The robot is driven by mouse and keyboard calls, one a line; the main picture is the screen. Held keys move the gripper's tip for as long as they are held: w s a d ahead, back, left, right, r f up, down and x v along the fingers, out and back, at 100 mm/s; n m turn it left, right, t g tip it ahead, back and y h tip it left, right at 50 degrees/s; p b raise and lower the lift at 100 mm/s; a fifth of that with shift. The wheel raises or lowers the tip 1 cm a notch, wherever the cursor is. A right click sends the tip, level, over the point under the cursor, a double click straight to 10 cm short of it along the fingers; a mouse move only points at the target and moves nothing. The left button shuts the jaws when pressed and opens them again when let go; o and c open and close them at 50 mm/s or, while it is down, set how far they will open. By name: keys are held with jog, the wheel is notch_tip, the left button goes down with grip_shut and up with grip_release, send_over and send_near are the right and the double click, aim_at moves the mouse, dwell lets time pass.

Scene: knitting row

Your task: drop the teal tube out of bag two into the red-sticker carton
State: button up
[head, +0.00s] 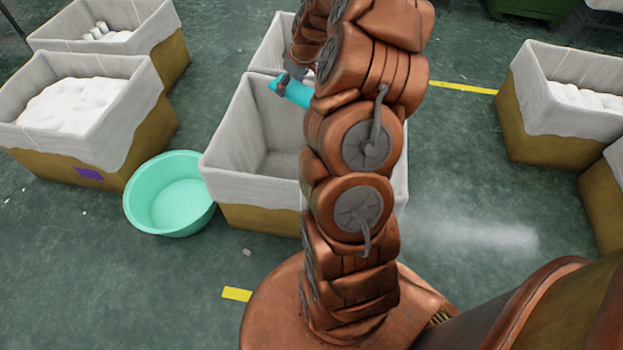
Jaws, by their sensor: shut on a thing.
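A teal tube (295,92) is held by my gripper (283,84), which is shut on it and partly hidden behind my arm. The tube shows in the air near the far rim of an open, white-lined carton (256,220), which looks empty where I can see inside. My arm covers this carton's right part. Another white-lined carton (262,52) stands directly behind it, mostly hidden by my arm. I see no red sticker on any carton, and no label for bag two.
A mint-green basin (170,218) stands on the floor left of the centre carton. A carton with a purple sticker (88,174) and another (172,60) behind it hold white goods. More cartons (553,135) stand at right.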

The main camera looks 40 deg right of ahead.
jog(key=s+d+f+b, duration=0.3)
jog(key=d+f, duration=0.2)
jog(key=f, duration=0.3)
jog(key=shift+b, duration=0.4)
jog(key=shift+f, duration=0.1)
jog(key=o, duration=0.9)
jog(key=v, duration=1.2)
